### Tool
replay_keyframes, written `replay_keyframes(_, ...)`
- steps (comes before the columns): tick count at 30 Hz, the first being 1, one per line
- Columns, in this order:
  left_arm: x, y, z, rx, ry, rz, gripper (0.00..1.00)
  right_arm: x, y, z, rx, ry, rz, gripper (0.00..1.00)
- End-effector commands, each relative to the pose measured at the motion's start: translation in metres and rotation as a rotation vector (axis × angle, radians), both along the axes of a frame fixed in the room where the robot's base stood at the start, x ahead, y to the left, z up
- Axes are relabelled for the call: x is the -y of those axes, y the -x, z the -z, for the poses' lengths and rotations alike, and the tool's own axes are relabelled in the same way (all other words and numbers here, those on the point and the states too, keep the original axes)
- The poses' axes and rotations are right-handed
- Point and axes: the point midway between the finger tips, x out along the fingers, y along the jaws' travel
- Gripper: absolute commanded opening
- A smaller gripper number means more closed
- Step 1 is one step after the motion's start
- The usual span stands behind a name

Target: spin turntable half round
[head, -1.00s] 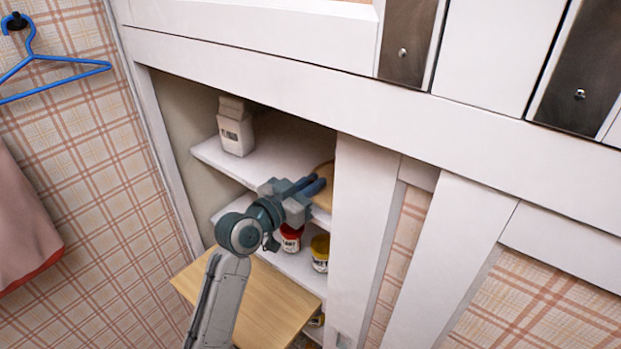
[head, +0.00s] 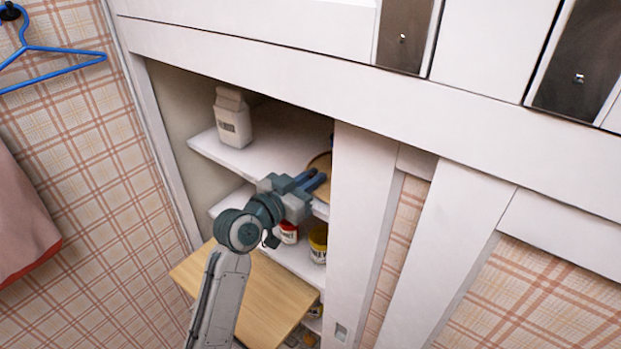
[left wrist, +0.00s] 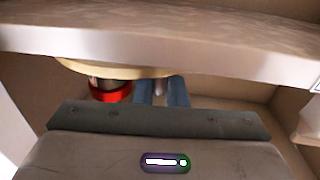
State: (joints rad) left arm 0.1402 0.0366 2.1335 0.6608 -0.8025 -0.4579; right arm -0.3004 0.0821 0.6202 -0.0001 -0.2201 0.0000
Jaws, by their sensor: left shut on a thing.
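The turntable (head: 321,163) is a round, light wooden disc on the upper cupboard shelf, partly hidden behind the white upright panel. Its pale edge also shows in the left wrist view (left wrist: 105,68). My left gripper (head: 317,181) reaches into the cupboard from the left, with its blue-grey fingers at the disc's near edge. In the left wrist view the fingers (left wrist: 161,92) meet the disc's edge, with a small pale part between them. The gripper is shut on the turntable; the exact contact is hard to see. My right gripper is out of view.
A white carton (head: 233,118) stands on the upper shelf to the left. A red jar (head: 288,233) and a yellow-topped jar (head: 318,243) stand on the shelf below. The white upright panel (head: 358,230) is close on the right. A wooden board (head: 245,290) lies below the arm.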

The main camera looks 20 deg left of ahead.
Motion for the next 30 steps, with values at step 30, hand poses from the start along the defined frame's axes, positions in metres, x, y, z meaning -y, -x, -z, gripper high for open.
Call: replay_keyframes(30,-0.036,0.076,0.004,-0.001,-0.007,0.002,0.28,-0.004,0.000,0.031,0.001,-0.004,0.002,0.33)
